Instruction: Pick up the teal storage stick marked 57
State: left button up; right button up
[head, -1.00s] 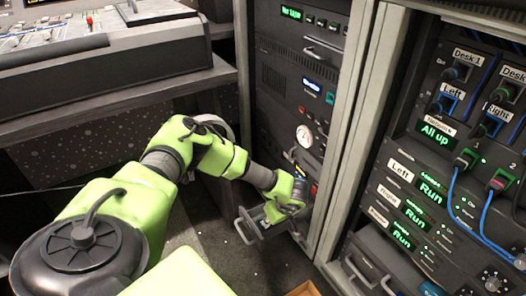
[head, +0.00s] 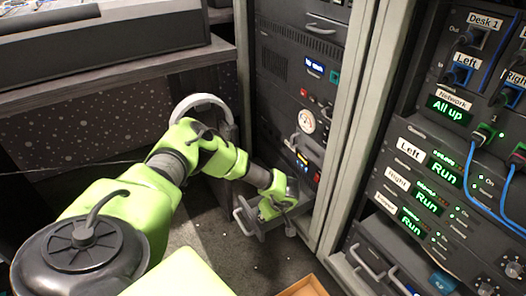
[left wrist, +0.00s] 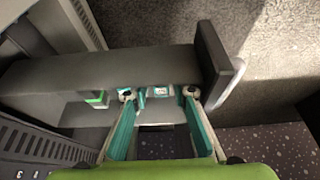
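My left gripper (head: 277,202) is at the small open drawer (head: 262,229) low in the rack in the head view. In the left wrist view my left gripper (left wrist: 158,94) points down at the drawer (left wrist: 222,70). Its two fingers are spread apart. A small teal piece with a pale label (left wrist: 160,91) shows between the fingertips, with gaps visible at its sides. The mark on the label is too small to read. A green-edged small piece (left wrist: 97,98) lies left of the fingers in the drawer. My right gripper is not in view.
The equipment rack (head: 300,60) rises behind the drawer. A second rack (head: 400,200) with lit displays and blue cables stands to the right. A desk (head: 120,70) is at upper left. Speckled floor (head: 200,232) lies below, with an orange-brown box edge (head: 303,287) at the bottom.

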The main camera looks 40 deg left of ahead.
pick_arm(q)
jog(key=c, duration=0.5)
jog(key=shift+o, duration=0.2)
jog(key=shift+r, duration=0.1)
